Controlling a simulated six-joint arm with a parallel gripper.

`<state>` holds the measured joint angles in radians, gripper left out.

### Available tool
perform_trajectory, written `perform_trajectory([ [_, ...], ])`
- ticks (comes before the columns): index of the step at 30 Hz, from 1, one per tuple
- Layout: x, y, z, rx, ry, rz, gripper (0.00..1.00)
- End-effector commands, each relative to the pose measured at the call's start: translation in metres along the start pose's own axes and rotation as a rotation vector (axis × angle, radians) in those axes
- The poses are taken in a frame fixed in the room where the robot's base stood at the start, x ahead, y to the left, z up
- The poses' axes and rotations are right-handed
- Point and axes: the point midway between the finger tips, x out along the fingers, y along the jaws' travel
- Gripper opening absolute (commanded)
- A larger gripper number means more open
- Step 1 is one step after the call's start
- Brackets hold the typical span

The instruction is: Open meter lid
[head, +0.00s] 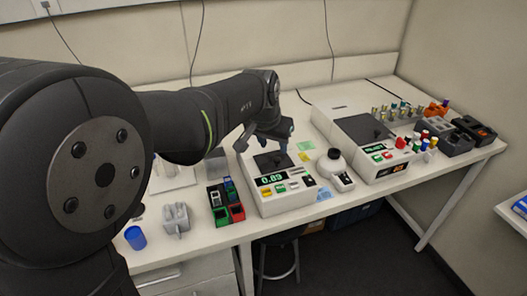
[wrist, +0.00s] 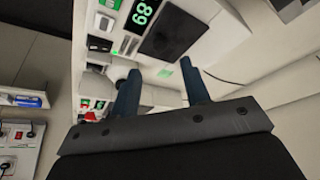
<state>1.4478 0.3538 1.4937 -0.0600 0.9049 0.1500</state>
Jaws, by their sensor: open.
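The white meter (head: 285,204) with a green 0.89 readout stands mid-bench in the head view. Its dark lid (head: 268,163) lies flat over the top and looks shut. The wrist view shows the same meter's dark lid (wrist: 172,32) beside the large readout (wrist: 142,12). My gripper (head: 272,146) is above the rear of this meter, pointing down. In the wrist view my gripper (wrist: 158,68) has its two blue-grey fingers apart with nothing between them. Whether a fingertip touches the lid cannot be told.
A second white instrument (head: 398,168) with a dark top stands to the right. A round white-and-black device (head: 332,166) sits between them. A box of coloured compartments (head: 218,208), a grey holder (head: 175,218) and a blue cup (head: 134,238) are left. Several vials (head: 425,142) crowd the right.

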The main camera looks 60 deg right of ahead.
Motion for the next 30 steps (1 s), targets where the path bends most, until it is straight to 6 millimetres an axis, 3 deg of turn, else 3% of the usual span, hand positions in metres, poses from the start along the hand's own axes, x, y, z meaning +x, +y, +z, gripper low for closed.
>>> perform_trajectory([
  [3, 0.027, 0.0, 0.001, 0.0, -0.004, 0.001, 0.43],
  [9, 0.057, 0.0, 0.0, 0.001, -0.002, 0.0, 0.43],
  [15, 0.07, 0.0, 0.0, 0.001, 0.0, 0.0, 0.43],
  [23, 0.07, 0.0, 0.0, 0.001, 0.0, 0.0, 0.43],
  [30, 0.07, 0.0, 0.0, 0.001, 0.0, 0.0, 0.0],
])
